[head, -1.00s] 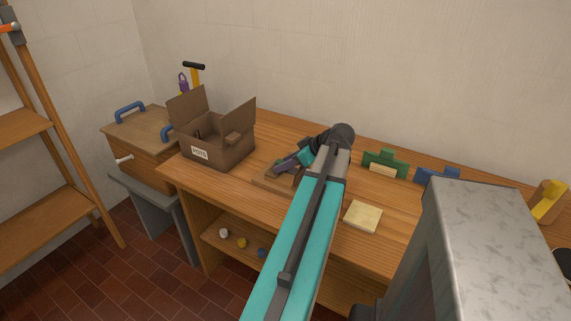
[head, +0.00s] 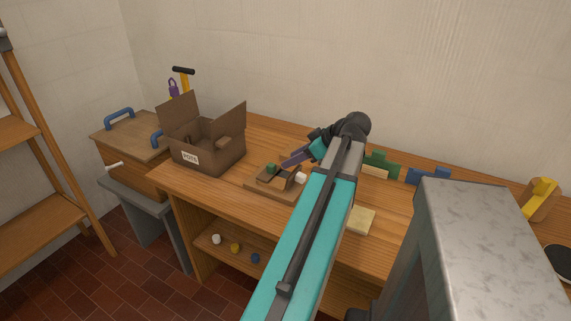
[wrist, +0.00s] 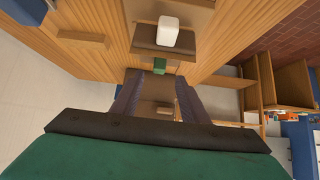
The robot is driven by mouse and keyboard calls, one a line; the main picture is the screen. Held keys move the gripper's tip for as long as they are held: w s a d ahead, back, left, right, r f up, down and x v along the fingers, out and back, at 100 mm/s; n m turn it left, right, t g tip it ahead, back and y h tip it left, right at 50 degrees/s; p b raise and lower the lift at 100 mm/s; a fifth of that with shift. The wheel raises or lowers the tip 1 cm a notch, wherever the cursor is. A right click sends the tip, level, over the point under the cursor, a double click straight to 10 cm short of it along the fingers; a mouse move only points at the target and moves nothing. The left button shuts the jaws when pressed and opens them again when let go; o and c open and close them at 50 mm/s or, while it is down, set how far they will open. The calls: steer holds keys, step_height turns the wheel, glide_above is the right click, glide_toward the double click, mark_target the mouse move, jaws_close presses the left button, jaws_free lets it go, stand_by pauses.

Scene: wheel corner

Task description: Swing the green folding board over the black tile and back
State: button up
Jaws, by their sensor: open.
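A low wooden base (head: 262,190) lies on the bench, carrying brown plates. A small green block (head: 270,168) sits at its far left part and a white knob (head: 301,177) at its right; the wrist view also shows the green block (wrist: 159,66) and the white knob (wrist: 167,34). I cannot make out a wholly green board or a clear black tile there. My gripper (head: 285,163) is above the base's back side, its purple fingers pointing left. In the wrist view my gripper (wrist: 157,88) is open, with nothing clearly held.
An open cardboard box (head: 206,155) stands left of the base. A green holder (head: 380,163) and a blue holder (head: 428,176) stand along the back. A pale yellow block (head: 361,221) lies right of my arm. A grey metal block (head: 478,225) fills the right foreground.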

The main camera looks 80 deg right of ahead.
steer(key=shift+v, duration=2.75)
